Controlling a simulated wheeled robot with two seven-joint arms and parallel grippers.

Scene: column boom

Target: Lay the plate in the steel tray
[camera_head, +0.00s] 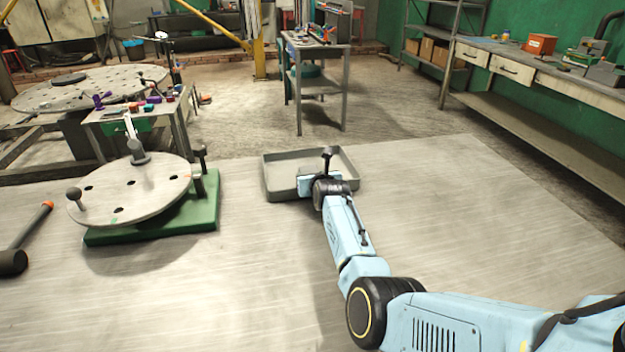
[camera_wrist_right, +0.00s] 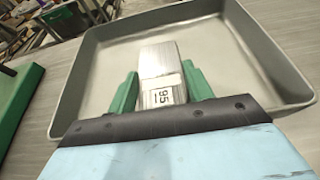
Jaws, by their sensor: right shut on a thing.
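The steel tray (camera_head: 275,186) is a shallow grey rectangular tray on the pale metal tabletop, right of the round disc. It fills much of the right wrist view (camera_wrist_right: 272,48), and its visible floor looks bare. My right gripper (camera_wrist_right: 161,82) is shut on the plate (camera_wrist_right: 158,62), a small bright metal piece with a white label reading 95. The plate is between the green fingers and appears over the tray; its height above the floor is hard to tell. In the head view my right wrist covers the tray's near right part and hides the plate. My left gripper is not in view.
A round disc (camera_head: 150,190) with holes and posts stands on a green base (camera_head: 205,212) left of the tray. A hammer (camera_head: 25,240) lies at the far left. The tabletop (camera_head: 460,210) right of the tray is clear. A cart (camera_head: 318,50) stands beyond the table.

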